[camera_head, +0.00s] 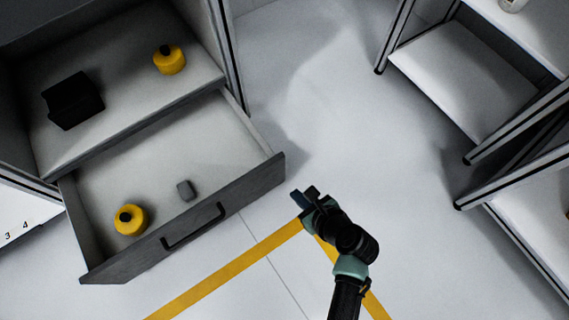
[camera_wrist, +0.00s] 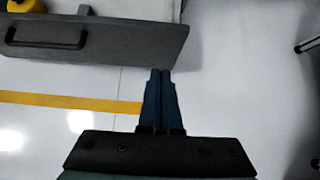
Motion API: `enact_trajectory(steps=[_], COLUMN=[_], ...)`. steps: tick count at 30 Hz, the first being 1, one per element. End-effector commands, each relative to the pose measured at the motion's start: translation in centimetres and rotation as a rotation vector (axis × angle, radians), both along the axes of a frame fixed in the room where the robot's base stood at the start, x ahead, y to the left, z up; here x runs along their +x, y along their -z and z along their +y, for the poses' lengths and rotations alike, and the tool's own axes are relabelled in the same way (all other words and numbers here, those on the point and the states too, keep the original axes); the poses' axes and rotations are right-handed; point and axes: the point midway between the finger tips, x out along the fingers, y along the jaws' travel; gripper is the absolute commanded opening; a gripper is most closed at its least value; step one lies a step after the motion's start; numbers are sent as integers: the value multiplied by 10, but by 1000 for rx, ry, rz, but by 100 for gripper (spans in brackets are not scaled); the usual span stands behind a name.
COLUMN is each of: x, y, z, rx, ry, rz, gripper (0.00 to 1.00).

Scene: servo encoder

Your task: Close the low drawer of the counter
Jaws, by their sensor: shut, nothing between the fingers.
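The low drawer (camera_head: 186,222) of the counter is pulled open in the head view, with a grey front and a dark bar handle (camera_head: 194,227). A yellow round container (camera_head: 130,219) and a small grey block (camera_head: 185,190) lie inside it. My gripper (camera_head: 306,192) is shut and empty, just right of the drawer front's right end. In the wrist view the drawer front (camera_wrist: 120,42) spans the upper left with its handle (camera_wrist: 45,38). My gripper's fingertips (camera_wrist: 161,72) show together just below the front's lower right part; whether they touch it I cannot tell.
Above the drawer, the counter shelf (camera_head: 125,110) holds another yellow container (camera_head: 169,60) and a black box (camera_head: 73,101). Framed shelving (camera_head: 470,75) stands at the right. The white floor between is clear, with yellow tape lines (camera_head: 230,268).

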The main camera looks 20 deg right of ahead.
Motion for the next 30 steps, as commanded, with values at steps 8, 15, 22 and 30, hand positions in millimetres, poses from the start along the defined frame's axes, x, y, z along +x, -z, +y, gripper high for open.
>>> enact_trajectory(steps=[8,15,22,30], x=[20,53,84,104], y=[29,63,76,72], z=[6,15,25,30], rx=[8,6,3,4], ry=[4,4,1,6], rz=[2,1,-1,2], gripper=[0,0,0,0])
